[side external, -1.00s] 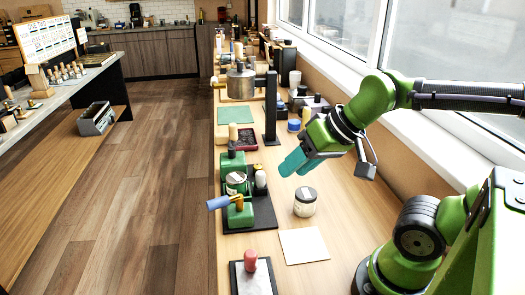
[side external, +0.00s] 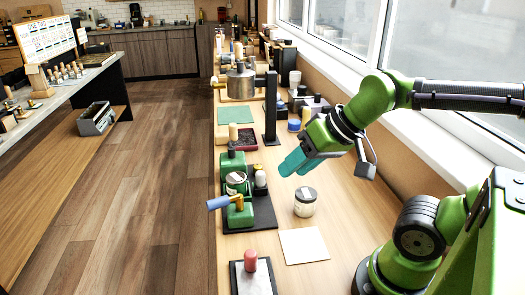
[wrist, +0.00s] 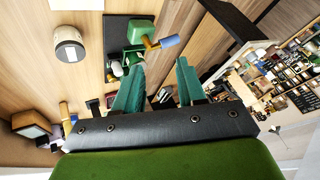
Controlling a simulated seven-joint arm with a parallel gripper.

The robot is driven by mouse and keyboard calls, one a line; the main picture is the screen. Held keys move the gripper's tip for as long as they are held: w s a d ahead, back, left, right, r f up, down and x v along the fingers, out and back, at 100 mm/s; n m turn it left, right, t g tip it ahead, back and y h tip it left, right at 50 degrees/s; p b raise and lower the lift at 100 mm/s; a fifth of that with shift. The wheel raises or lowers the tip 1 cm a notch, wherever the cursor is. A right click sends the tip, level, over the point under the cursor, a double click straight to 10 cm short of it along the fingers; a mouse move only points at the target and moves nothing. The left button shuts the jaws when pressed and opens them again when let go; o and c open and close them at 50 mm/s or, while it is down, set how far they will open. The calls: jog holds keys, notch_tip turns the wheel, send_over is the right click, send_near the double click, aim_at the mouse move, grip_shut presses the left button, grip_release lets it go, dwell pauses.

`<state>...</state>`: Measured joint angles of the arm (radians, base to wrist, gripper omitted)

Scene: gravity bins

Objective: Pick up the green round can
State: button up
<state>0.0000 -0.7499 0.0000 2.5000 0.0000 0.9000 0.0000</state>
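A round can (side external: 236,183) with a green side and a pale top sits among green machine parts on a black base plate (side external: 264,212) in the side external view. The parts around it partly hide it. My gripper (side external: 291,163) has teal fingers and hangs above the bench, to the right of and beyond the can, apart from it. In the wrist view my gripper (wrist: 161,65) has its two fingers spread with nothing between them. The green machine parts show beyond the fingers there, but I cannot clearly make out the can.
A jar with a dark lid (side external: 305,202) stands right of the base plate. A white sheet (side external: 304,245) lies nearer. A blue-handled lever (side external: 218,203) sticks out left over the bench edge. A black upright post (side external: 271,108) stands farther back. A red-knobbed block (side external: 251,261) is in front.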

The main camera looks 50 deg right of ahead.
jog(key=o, duration=1)
jog(key=n+g+h, duration=0.1)
jog(key=g+h, duration=0.1)
jog(key=g, duration=0.4)
send_over(236, 177)
jog(key=s, duration=0.1)
notch_tip(236, 177, down, 15)
jog(key=shift+a+r, duration=0.1)
jog(key=shift+r, duration=0.05)
jog(key=shift+t, duration=0.3)
jog(key=shift+w+f, duration=0.15)
jog(key=shift+f, duration=0.8)
jog(key=shift+w+f, duration=0.2)
jog(key=shift+f, duration=0.8)
jog(key=shift+w+f, duration=0.15)
jog(key=shift+f, duration=0.8)
